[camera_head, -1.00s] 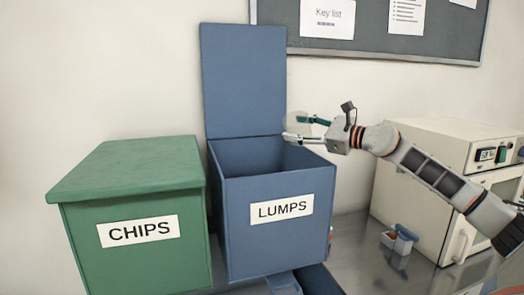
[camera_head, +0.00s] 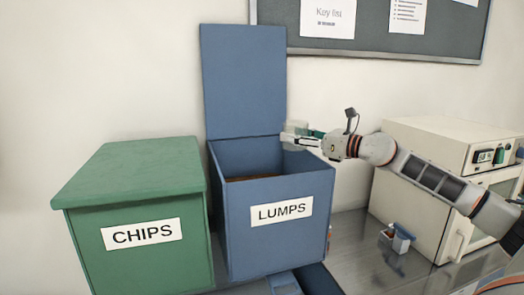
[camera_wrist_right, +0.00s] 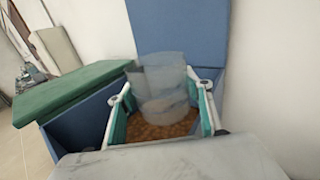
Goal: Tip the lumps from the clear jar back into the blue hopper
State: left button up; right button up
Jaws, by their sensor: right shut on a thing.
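The blue hopper (camera_head: 275,245), labelled LUMPS, stands with its lid (camera_head: 244,80) raised against the wall. Brown lumps show inside it in the right wrist view (camera_wrist_right: 155,131). My right gripper (camera_head: 300,138) is above the hopper's back right part, shut on the clear jar (camera_head: 295,127). In the right wrist view the jar (camera_wrist_right: 163,85) sits between the two fingers, over the hopper's opening. Its clear wall blends with the background, so I cannot tell how far it is tilted or whether lumps are in it. My left gripper is out of view.
A green bin (camera_head: 140,245) labelled CHIPS, lid closed, stands left of the hopper. A cream furnace (camera_head: 420,190) stands at the right on the metal bench (camera_head: 350,255). A small blue and white item (camera_head: 398,238) lies before it. A notice board (camera_head: 370,35) hangs behind.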

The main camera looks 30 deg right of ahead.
jog(key=shift+r, duration=2.45)
